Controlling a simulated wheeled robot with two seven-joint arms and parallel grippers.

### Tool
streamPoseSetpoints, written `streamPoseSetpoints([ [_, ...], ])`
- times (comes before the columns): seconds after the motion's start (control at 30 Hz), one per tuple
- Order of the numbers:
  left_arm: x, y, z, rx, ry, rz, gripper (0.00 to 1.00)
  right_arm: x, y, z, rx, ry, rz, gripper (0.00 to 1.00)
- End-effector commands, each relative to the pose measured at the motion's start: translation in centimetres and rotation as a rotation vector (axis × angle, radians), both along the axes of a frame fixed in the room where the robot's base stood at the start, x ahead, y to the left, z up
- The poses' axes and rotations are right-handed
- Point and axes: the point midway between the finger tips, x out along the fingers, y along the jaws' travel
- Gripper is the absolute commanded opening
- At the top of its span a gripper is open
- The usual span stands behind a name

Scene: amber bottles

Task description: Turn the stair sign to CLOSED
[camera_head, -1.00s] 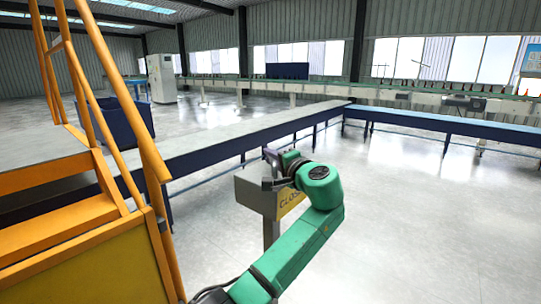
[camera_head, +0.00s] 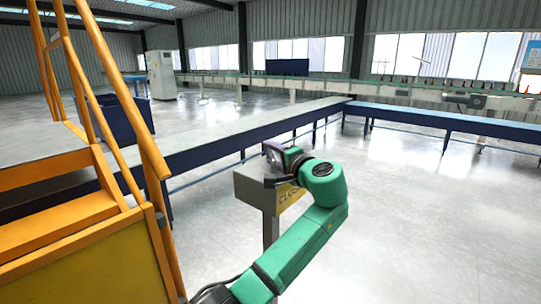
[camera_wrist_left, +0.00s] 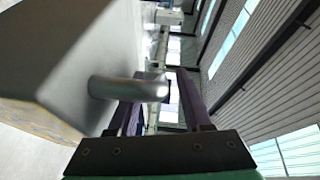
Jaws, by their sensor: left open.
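The stair sign is a grey box (camera_head: 246,185) on a grey post (camera_head: 271,232). Its yellow face (camera_head: 288,197) shows part of the word CLOSED, with the rest behind my arm. In the left wrist view, the grey box (camera_wrist_left: 85,45) fills the left side, and a short metal peg (camera_wrist_left: 125,88) sticks out from it. My left gripper (camera_head: 270,152) is at the top of the sign, its fingers open. In the left wrist view, the peg's end overlaps the gap between the left gripper's fingers (camera_wrist_left: 160,98); I cannot tell whether they touch it. My right gripper is out of view.
Orange stairs with handrails (camera_head: 155,165) stand close on the left. A long conveyor (camera_head: 215,135) runs behind the sign, and a blue-sided one (camera_head: 450,122) lies at the back right. The floor (camera_head: 430,230) right of the sign is clear.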

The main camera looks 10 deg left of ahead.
Motion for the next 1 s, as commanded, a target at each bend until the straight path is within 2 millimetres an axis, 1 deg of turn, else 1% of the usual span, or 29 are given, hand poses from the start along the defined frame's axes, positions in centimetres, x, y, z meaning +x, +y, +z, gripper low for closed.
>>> streamPoseSetpoints([
  [0.07,-1.2,-1.2,-0.3,-0.003,-0.002,-0.004,0.5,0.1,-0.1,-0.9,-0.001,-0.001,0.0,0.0],
  [0.3,-6.6,-5.9,0.2,-0.003,-0.001,-0.004,0.5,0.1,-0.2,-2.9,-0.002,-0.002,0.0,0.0],
  [0.4,-8.5,-7.5,0.5,-0.003,0.0,-0.004,0.5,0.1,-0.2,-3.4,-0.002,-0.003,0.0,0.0],
  [0.5,-9.7,-8.5,0.8,-0.003,0.0,-0.001,0.5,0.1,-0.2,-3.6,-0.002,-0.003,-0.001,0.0],
  [0.63,-10.2,-8.9,1.0,-0.002,0.001,0.0,0.5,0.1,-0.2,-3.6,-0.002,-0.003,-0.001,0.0],
  [0.9,-10.2,-8.9,1.0,-0.002,0.001,0.0,0.5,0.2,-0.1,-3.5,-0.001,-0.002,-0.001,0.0],
  [1.0,-10.2,-8.9,1.0,-0.002,0.001,0.0,0.5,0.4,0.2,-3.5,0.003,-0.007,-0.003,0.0],
])
